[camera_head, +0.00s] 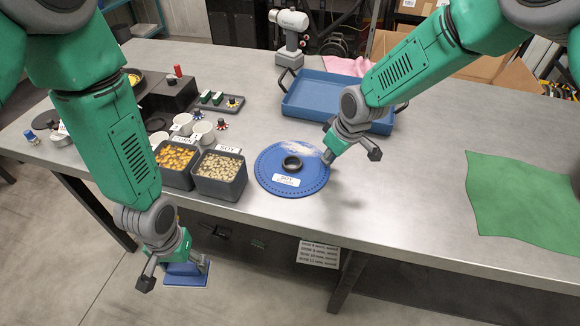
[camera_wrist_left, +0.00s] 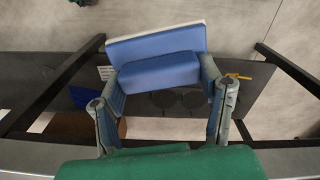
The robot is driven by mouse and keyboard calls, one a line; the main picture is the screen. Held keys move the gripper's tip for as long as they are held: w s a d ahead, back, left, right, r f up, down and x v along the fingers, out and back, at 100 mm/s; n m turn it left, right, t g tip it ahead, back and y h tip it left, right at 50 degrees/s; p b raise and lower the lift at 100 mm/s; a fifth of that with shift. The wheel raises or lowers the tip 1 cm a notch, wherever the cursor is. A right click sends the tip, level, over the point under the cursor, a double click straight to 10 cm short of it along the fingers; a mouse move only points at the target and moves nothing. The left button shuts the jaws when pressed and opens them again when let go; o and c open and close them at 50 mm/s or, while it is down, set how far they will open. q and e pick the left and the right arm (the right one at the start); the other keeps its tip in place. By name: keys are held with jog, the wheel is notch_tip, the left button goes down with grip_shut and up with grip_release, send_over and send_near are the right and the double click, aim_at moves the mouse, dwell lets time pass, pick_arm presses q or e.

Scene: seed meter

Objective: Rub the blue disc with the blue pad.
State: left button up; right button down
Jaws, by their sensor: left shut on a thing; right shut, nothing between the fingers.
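The blue disc (camera_head: 270,180) lies flat on the metal table near its front edge. It has a black ring hub (camera_head: 292,163), a white "SOY" label, small holes near its rim and a pale dusty patch on its far side. My left gripper (camera_head: 178,268) is shut on the blue pad (camera_head: 187,275), below and in front of the table edge, left of the disc. In the left wrist view the pad (camera_wrist_left: 158,70) sits between the fingers, with a white layer along its far edge. My right gripper (camera_head: 350,155) is shut and empty at the disc's right edge; whether it touches is unclear.
A soy bin (camera_head: 220,180) and a corn bin (camera_head: 175,165) stand left of the disc, with cups (camera_head: 202,133) behind. A blue tray (camera_head: 325,98) lies behind the disc. A green cloth (camera_head: 520,200) lies at right, with bare table before it.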

pick_arm(q)
jog(key=shift+d+f, duration=0.1)
jog(key=shift+d, duration=0.3)
pick_arm(e)
jog(key=shift+d+f, duration=0.3)
jog(key=shift+d, duration=0.1)
pick_arm(q)
jog(key=shift+f, duration=0.1)
pick_arm(e)
jog(key=shift+f, duration=0.2)
